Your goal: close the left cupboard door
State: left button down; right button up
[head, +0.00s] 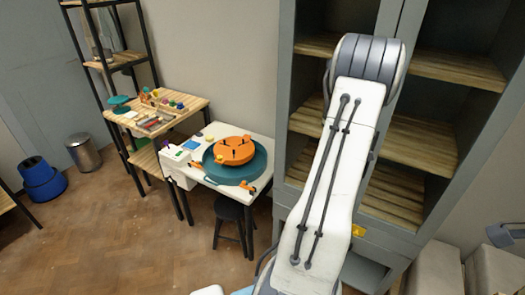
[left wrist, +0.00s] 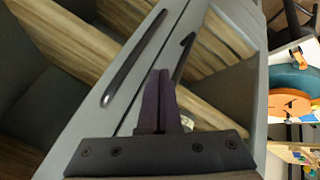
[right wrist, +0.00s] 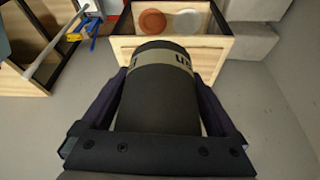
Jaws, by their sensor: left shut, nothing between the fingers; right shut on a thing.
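The grey cupboard (head: 285,85) has wooden shelves showing through its fronts. In the left wrist view, the left door's frame (left wrist: 228,75) lies beside the right door's frame (left wrist: 92,135), with a narrow seam between; I cannot tell whether a slight gap remains. The left door has a dark bar handle (left wrist: 187,48), and the right door has another (left wrist: 130,65). My left gripper (left wrist: 167,75) is shut and empty, its tips in front of the left door near its handle; contact is unclear. My forearm hides it in the head view. My right gripper (right wrist: 162,90) is shut on a dark cylinder (right wrist: 158,105) with a pale lettered band.
Left of the cupboard stands a white table (head: 262,130) with an orange disc (head: 234,151) on a teal round, and a black stool (head: 229,208) below. Further left is a wooden shelf unit (head: 190,106). In the right wrist view, a wooden crate (right wrist: 215,82) stands beyond the cylinder.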

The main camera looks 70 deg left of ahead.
jog(key=shift+f, duration=0.1)
